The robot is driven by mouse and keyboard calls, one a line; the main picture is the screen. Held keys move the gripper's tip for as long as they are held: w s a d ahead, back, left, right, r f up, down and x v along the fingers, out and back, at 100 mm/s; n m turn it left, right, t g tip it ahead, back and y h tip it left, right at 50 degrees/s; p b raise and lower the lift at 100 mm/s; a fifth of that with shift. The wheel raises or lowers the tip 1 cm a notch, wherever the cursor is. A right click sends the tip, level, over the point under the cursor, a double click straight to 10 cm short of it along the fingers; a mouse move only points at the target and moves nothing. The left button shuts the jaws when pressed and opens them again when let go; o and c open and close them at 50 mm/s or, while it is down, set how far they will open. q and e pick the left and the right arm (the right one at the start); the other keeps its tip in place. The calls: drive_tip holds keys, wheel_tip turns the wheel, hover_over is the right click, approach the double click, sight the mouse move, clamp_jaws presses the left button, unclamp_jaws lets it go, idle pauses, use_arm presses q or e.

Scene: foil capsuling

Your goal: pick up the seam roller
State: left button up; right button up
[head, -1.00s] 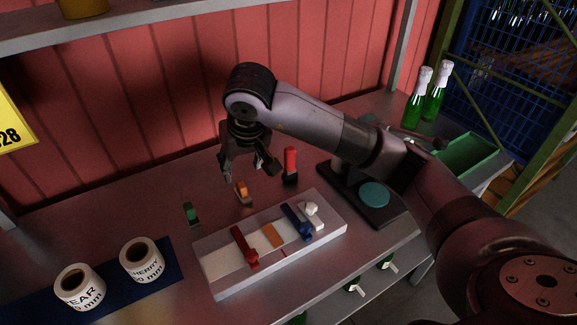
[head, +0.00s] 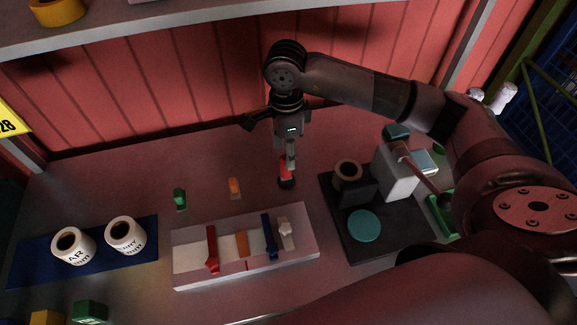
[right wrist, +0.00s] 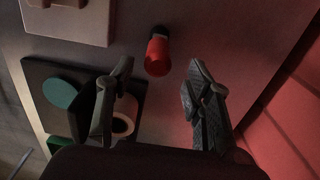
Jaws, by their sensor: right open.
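A red upright piece with a black foot (head: 286,172), which I take for the seam roller, stands on the table behind the white tray. It also shows in the right wrist view (right wrist: 158,56), ahead of and between the fingertips. My right gripper (head: 290,158) points down over it and partly overlaps it in the head view. In the right wrist view the gripper (right wrist: 160,70) is open with a wide gap, and neither finger visibly touches the red piece. My left gripper is not in view.
The white tray (head: 188,277) holds red, orange, blue and pale tools. Small green (head: 180,199) and orange (head: 235,187) pieces stand left of the roller. A black base (head: 375,250) with a teal disc is to the right. Two white rolls stand on a blue mat (head: 35,272).

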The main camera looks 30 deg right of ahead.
sight(285, 168)
drive_tip(key=shift+s+a+f+p, duration=0.15)
drive_tip(key=shift+f+p, duration=0.1)
drive_tip(key=shift+f, duration=0.15)
drive_tip(key=shift+w+a+f+p, duration=0.1)
drive_tip(key=shift+a+f+p, duration=0.1)
drive_tip(key=shift+f, duration=0.2)
drive_tip(key=f+p, duration=0.1)
drive_tip(key=f, duration=0.1)
drive_tip(key=f+p, duration=0.1)
drive_tip(key=f, duration=0.1)
drive_tip(key=shift+s+d+f, duration=0.1)
drive_tip(key=shift+d+f, duration=0.1)
drive_tip(key=shift+f, duration=0.3)
drive_tip(key=shift+a, duration=0.1)
drive_tip(key=c, duration=0.6)
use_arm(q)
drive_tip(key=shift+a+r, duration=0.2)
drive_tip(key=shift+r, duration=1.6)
use_arm(e)
clamp_jaws()
